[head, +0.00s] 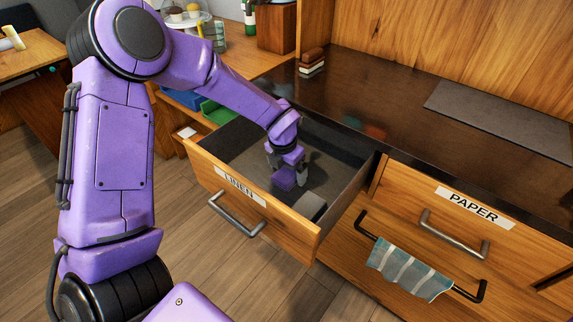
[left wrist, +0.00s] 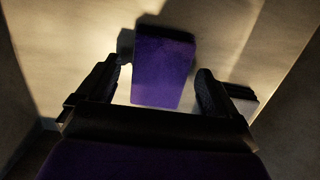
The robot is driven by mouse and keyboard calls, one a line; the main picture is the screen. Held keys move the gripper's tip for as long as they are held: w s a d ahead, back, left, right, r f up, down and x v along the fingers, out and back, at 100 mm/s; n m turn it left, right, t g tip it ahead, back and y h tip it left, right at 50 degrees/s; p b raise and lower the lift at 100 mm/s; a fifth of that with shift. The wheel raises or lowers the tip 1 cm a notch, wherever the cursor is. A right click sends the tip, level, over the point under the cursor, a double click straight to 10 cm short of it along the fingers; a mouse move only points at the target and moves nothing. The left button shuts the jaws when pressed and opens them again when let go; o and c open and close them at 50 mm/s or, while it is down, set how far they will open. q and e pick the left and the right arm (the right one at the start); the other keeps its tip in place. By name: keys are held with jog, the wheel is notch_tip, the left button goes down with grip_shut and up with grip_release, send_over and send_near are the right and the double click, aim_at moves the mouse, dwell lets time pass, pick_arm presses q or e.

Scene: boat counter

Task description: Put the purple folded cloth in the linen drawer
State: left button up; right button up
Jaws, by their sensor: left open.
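The linen drawer (head: 322,233) stands pulled open, with a LINEN label on its wooden front. My left gripper (head: 287,178) reaches down inside the drawer in the head view. The purple folded cloth (head: 284,181) is in the drawer at the gripper's fingertips. In the left wrist view the purple cloth (left wrist: 162,70) lies between the two spread fingers of the left gripper (left wrist: 160,88), with a gap to the finger at right. The fingers are open. Whether the cloth rests flat on the drawer floor is hard to tell. My right gripper is not in view.
A grey block-like item (head: 311,206) lies in the drawer near its front right. The closed PAPER drawer (head: 450,215) is to the right, with a striped towel (head: 410,270) hanging on a bar below. The dark counter (head: 385,105) behind holds a grey mat (head: 500,118).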

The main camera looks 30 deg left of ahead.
aim_at(283, 176)
pick_arm(q)
notch_tip(283, 176, up, 12)
jog(key=s, duration=0.1)
jog(key=shift+s, duration=0.4)
jog(key=shift+a, duration=0.1)
